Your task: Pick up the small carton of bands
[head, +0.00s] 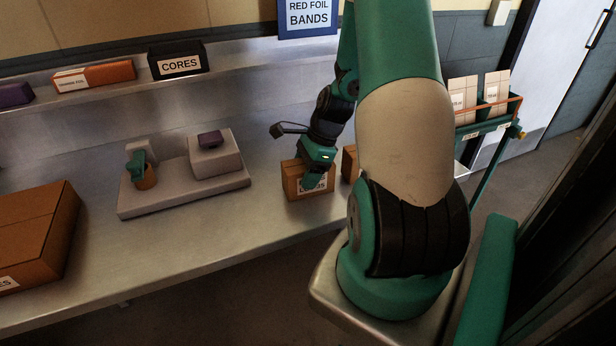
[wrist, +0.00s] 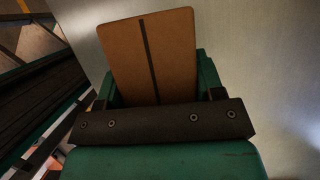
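The small brown carton of bands (head: 306,190) stands on the metal bench in the head view, with a white label on its front, partly covered by my gripper. My gripper (head: 314,178) is down at this carton. In the wrist view the carton's brown top (wrist: 150,52), with a dark stripe along it, lies between my two green fingers (wrist: 158,80). One finger is at its left side and one at its right, close against the edges. Whether they press on it is not clear. The carton appears to rest on the bench.
Another brown carton (head: 349,163) stands just right, partly hidden by my arm. A grey fixture (head: 185,195) with a small purple block (head: 210,139) is left on the bench. A large brown box (head: 32,235) is at far left. The bench between is clear.

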